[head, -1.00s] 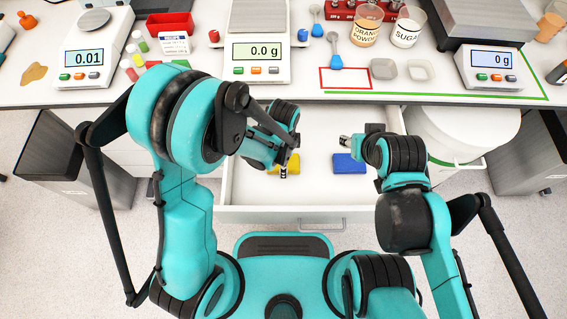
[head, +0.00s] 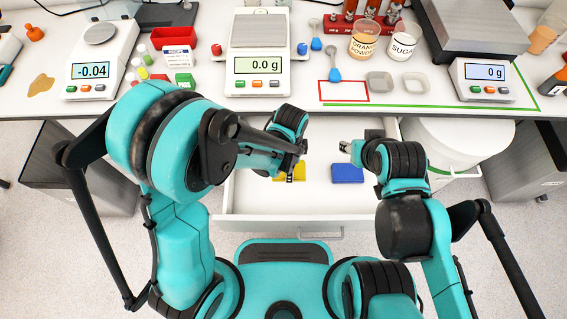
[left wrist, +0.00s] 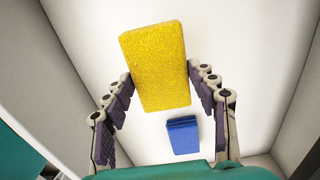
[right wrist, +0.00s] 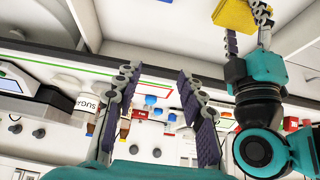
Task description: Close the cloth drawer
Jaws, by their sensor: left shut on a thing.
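The drawer (head: 322,204) under the bench stands open; its white interior shows in the head view, with a handle (head: 307,236) on its front. My left gripper (head: 298,165) is inside the drawer's outline, shut on a yellow cloth (left wrist: 157,65). In the left wrist view the yellow cloth sits between the two fingers; in the head view it is partly hidden by the gripper. A folded blue cloth (head: 347,173) lies on the drawer floor to its right, apart from it. My right gripper (right wrist: 158,85) is open and empty above the drawer's right part.
A white round bin (head: 455,145) stands right of the drawer. My base is close in front of the drawer.

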